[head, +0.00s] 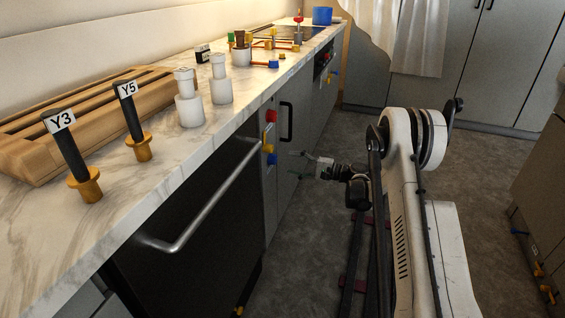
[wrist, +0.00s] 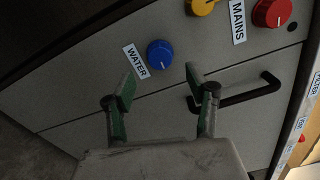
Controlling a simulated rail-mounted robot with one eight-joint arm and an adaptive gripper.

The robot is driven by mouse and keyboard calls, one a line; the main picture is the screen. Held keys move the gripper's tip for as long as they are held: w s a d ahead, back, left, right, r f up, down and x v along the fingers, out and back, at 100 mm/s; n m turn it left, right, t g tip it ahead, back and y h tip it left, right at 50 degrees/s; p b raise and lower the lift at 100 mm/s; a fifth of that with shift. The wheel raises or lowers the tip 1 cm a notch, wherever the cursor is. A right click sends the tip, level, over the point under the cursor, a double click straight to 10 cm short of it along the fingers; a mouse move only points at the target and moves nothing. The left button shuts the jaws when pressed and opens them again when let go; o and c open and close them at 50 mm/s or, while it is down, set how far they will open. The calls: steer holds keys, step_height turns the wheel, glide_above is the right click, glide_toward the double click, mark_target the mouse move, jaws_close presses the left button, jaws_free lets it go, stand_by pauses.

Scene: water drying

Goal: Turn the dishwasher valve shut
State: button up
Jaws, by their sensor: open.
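The dishwasher (head: 190,225) has a dark front and a bar handle, at the left of the head view. Beside it, a narrow panel carries a red knob (head: 271,116), a yellow knob (head: 268,148) and a blue knob (head: 272,160). In the wrist view, the blue knob (wrist: 160,54) is next to a WATER label (wrist: 136,61), with the yellow knob (wrist: 203,6) and red knob (wrist: 272,12) near a MAINS label. No label reads dishwasher, so I cannot tell which valve is its own. My gripper (wrist: 161,80) is open and empty; the blue knob appears just beyond its fingertips. It shows small in the head view (head: 303,168).
A black cabinet handle (wrist: 250,92) sticks out right of my fingers. The marble counter (head: 125,190) holds a wooden rack (head: 25,150), tagged posts Y3 (head: 68,150) and Y5 (head: 131,115), and white fittings (head: 188,108). The grey floor (head: 320,235) has free room.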

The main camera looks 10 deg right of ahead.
steer(key=v, duration=0.5)
steer(key=shift+s+d, duration=0.25)
steer(key=s+a+r+n+g+h, duration=0.2)
steer(key=s+a+r+h, duration=0.2)
steer(key=s+a+r, duration=0.45)
steer(key=s+a+r+n+g+h, duration=0.1)
steer(key=s+a+r+h, duration=0.4)
steer(key=r, duration=0.6)
steer(key=s+d+n+h, duration=0.3)
steer(key=s+n+h, duration=0.3)
steer(key=s, duration=2.6)
step_height(320, 180, up, 18)
steer(key=p, duration=1.8)
steer(key=shift+w+f, duration=0.15)
